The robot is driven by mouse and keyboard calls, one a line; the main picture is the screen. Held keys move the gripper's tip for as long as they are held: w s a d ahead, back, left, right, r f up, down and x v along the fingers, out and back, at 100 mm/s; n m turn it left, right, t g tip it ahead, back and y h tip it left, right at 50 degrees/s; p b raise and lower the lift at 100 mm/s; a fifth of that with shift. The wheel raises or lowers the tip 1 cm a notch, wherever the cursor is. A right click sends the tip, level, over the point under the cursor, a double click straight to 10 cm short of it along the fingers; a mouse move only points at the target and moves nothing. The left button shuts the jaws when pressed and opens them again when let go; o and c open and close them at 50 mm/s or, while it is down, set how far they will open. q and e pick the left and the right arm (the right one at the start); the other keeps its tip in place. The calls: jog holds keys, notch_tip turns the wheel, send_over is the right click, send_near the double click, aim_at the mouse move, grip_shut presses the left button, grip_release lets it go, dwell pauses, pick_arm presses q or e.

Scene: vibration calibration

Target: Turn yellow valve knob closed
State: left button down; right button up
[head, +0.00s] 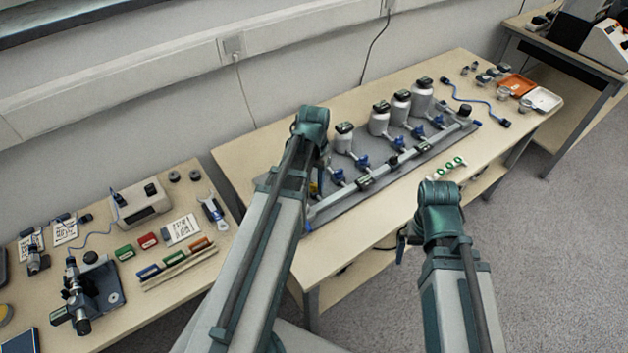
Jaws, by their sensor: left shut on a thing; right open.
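The yellow valve knob (313,187) shows only as a small yellow patch at the left end of the manifold rig (345,207), beside my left arm. My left gripper (319,180) is at this knob, shut on it. My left forearm and wrist hide most of the gripper and knob, so the knob's angle cannot be read. My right gripper (402,243) points down, open and empty, off the front edge of the bench and away from the rig.
Several blue valves and grey-white canisters (379,119) stand along the rig. Green rings (449,168) lie near the bench's front edge. A blue cable (480,103) and an orange tray (516,85) are at the far right. A second bench (185,280) at left holds instruments.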

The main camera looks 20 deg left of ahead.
aim_at(314, 184)
pick_arm(q)
jog(key=n, duration=0.6)
jog(key=shift+n, duration=0.3)
jog(key=n, duration=0.6)
dwell(0.5)
jog(key=c, duration=0.5)
grip_release()
jog(key=shift+r, duration=0.15)
notch_tip(314, 184, up, 14)
jog(key=p, duration=1.4)
jog(key=shift+f, duration=0.2)
jog(key=shift+f, duration=0.1)
